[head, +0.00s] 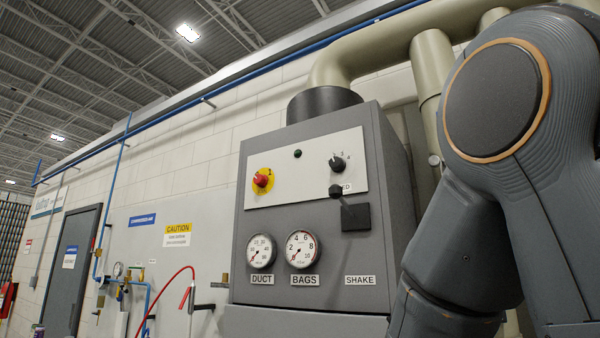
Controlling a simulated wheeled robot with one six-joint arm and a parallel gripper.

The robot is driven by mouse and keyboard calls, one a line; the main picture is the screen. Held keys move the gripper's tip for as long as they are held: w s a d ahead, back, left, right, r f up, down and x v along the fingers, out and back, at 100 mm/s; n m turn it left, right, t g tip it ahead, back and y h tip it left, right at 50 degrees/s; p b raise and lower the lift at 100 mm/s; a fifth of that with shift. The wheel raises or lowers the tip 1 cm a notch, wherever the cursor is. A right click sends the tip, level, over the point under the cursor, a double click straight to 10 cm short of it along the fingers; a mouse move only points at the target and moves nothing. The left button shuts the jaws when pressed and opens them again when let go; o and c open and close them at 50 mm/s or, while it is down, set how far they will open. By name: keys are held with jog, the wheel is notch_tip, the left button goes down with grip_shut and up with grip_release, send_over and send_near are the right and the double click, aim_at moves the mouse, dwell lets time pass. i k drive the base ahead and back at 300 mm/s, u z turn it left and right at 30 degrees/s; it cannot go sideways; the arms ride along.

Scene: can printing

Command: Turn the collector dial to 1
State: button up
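The grey collector cabinet (300,125) stands in the middle of the head view, with a white control panel (300,181) on its front. At the panel's right is a small black dial (337,164) with small numbers above it; its exact setting is too small to tell. At the panel's left is a red rotary knob (261,180) on a yellow plate, with a mark like a 1 at its upper right. No dial carries a readable collector label. My arm fills the right side. My gripper is out of view.
A lever with a black ball (335,191) sticks out from a dark plate below the panel, above the SHAKE label (360,280). Two gauges, DUCT (261,251) and BAGS (301,249), sit lower left. A red hose (173,284) hangs at the wall.

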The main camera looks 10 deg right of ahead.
aim_at(338, 164)
jog(key=z, duration=2.3)
jog(key=k, duration=1.15)
jog(key=u, duration=1.35)
